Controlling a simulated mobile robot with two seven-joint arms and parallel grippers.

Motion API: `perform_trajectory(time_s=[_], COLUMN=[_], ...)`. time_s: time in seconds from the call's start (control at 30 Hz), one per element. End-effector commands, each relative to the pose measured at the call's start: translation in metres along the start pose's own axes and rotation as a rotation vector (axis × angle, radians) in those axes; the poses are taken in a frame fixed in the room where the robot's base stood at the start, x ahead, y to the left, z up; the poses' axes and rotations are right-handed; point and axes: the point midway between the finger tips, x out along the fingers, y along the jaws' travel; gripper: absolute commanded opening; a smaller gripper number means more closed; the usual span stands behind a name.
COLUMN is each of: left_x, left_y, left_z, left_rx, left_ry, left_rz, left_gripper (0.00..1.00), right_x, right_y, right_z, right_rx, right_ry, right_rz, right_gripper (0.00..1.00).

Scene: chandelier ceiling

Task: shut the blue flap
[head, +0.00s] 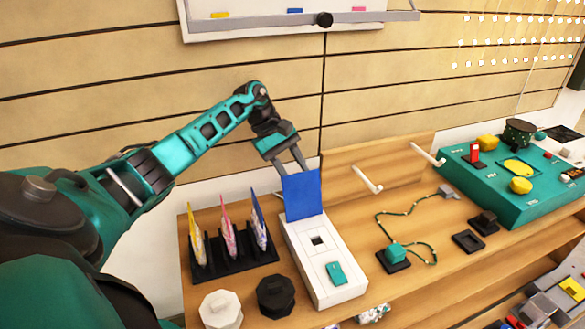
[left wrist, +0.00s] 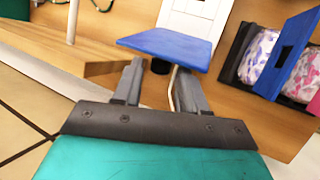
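The blue flap (head: 302,194) stands raised, close to upright, at the far end of a long white box (head: 318,262). In the left wrist view the flap (left wrist: 168,46) lies just past my fingertips. My left gripper (head: 291,166) is at the flap's top edge, on its wall side. Its fingers, which also show in the left wrist view (left wrist: 160,72), are spread apart with nothing between them that I can make out. I cannot tell whether they touch the flap. My right gripper is not in view.
A black rack (head: 236,262) with several packets stands left of the box. A white knob (head: 220,309) and a black knob (head: 275,296) are in front of it. To the right are a teal plug (head: 395,254) with a cord and a teal panel (head: 510,178).

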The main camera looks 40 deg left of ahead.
Motion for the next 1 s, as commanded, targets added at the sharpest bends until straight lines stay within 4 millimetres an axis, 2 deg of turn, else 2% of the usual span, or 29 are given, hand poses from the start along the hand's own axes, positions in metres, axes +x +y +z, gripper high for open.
perform_trajectory(time_s=[0.03,0.43,1.0], left_x=[-0.0002,-0.0005,-0.0022], left_y=[0.0000,0.0000,0.0002], left_z=[-0.0001,-0.0001,-0.0014], left_rx=[0.000,0.000,0.007], left_ry=[0.000,0.001,0.019], left_rz=[0.000,0.000,-0.001], left_gripper=[0.37,0.00,0.00], right_x=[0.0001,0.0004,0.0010], right_y=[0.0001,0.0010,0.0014], right_z=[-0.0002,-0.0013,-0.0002], right_rx=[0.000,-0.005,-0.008], right_ry=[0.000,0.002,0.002], right_rz=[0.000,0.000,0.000], right_gripper=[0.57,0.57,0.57])
